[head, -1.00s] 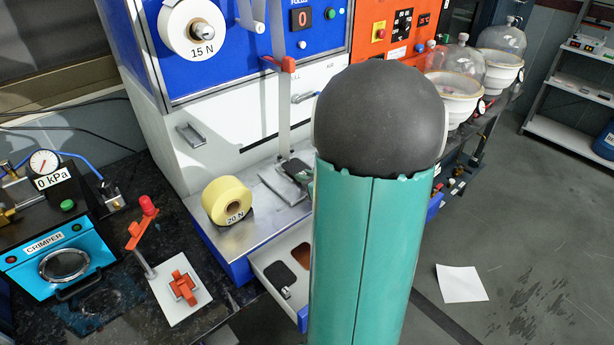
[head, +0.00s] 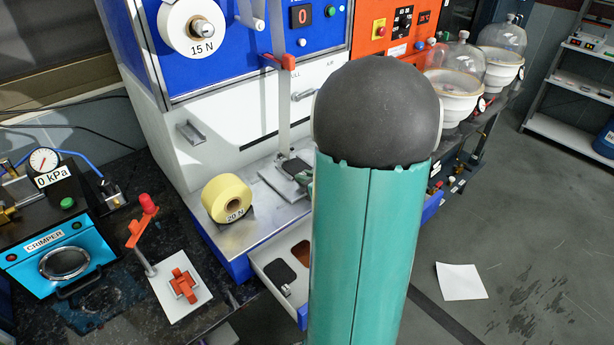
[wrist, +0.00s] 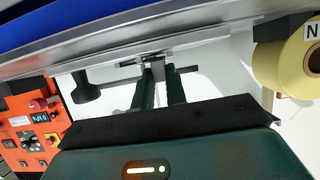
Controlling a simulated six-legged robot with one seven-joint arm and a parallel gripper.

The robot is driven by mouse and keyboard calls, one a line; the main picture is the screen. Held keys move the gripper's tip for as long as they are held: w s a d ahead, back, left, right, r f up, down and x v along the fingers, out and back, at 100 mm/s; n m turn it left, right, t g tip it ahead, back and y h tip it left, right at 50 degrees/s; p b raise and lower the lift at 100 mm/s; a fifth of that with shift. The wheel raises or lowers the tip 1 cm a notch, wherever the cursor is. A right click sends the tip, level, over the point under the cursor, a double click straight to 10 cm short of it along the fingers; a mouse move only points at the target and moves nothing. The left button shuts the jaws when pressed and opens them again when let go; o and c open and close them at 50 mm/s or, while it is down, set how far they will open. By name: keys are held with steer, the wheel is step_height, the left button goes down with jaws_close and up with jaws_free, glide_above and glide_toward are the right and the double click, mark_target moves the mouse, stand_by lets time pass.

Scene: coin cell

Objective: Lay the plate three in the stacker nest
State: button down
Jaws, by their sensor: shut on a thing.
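My gripper (wrist: 158,70) shows in the wrist view as two dark green fingers close together. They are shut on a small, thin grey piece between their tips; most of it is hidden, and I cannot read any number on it. The fingertips are close to a dark bar-like fitting on the pale machine deck.
An open drawer (head: 262,268) holds a dark patch and a copper-coloured one. A yellow roll (head: 228,198) marked 20 N stands on the deck, left of my arm. A blue crimper (head: 62,262) and an orange clamp (head: 182,284) are at left. Glass bell jars (head: 455,70) stand at right.

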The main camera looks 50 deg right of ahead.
steer(key=shift+f, duration=0.2)
stand_by(0.4)
steer(key=c, duration=1.3)
jaws_free()
steer(key=shift+c, duration=0.2)
steer(key=v, duration=1.4)
